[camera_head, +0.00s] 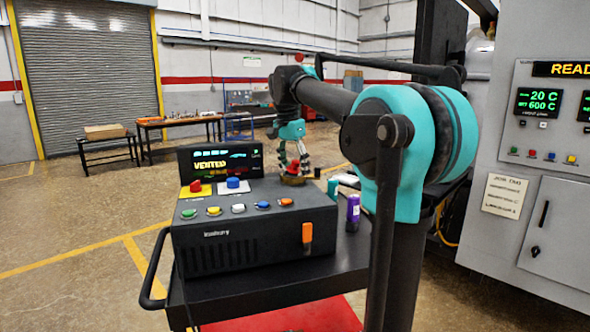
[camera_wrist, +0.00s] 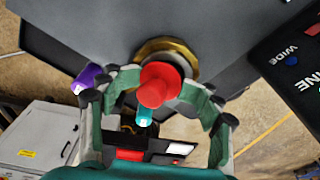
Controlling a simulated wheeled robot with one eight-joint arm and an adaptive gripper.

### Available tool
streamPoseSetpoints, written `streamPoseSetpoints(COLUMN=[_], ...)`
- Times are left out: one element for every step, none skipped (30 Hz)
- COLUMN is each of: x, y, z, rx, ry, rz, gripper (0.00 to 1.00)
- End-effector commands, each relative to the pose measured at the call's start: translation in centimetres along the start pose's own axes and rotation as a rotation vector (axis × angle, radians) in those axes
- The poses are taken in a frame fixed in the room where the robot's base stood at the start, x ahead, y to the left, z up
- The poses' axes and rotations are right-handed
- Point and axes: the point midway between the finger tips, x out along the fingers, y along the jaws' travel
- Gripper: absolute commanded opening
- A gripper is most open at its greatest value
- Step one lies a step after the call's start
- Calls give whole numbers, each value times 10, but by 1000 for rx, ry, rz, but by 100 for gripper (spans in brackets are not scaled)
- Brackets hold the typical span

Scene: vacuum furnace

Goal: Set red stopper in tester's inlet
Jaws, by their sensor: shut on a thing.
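The tester (camera_head: 255,228) is a dark box on a black cart, with a screen reading "VENTED". Its inlet, a brass-coloured ring (camera_head: 292,181), is at the top right of the box. My gripper (camera_head: 298,163) is at this ring. In the wrist view my gripper (camera_wrist: 163,88) is shut on the red stopper (camera_wrist: 158,83), with a finger on each side. The brass ring (camera_wrist: 176,51) shows just behind the stopper and partly around it in that view. The stopper overlaps the ring, and I cannot tell whether it is seated or just above it.
A purple bottle (camera_head: 353,208) stands on the cart (camera_head: 240,300) right of the tester. Coloured buttons and an orange switch (camera_head: 307,233) are on the tester. The grey furnace cabinet (camera_head: 540,200) is at right. Tables stand far behind at left, with open floor before them.

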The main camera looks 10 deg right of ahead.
Motion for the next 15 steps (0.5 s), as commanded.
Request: streamPoseSetpoints(x=[1,1,1,1,1,1,0,0,0,0,0,0,0,0,0], y=[-4,-5,-5,-4,-4,-4,-4,-4,-4,-3,-3,-3,-3,-3,-3], z=[2,2,2,2,2,2,2,1,1,1,1,1,1,1,1], rx=[-3,-3,-3,-3,-2,-2,-2,-2,-2,-2,-1,-1,-1,-1,-1], ry=[-4,-3,-3,-3,-2,-2,-2,-1,-1,-1,-1,-1,0,0,0], rz=[-10,-10,-10,-10,-9,-9,-8,-8,-8,-7,-7,-7,-7,-7,-6], gripper=[61,64,69,73,77,82,86,88,88,88,88,88,88,88,88])
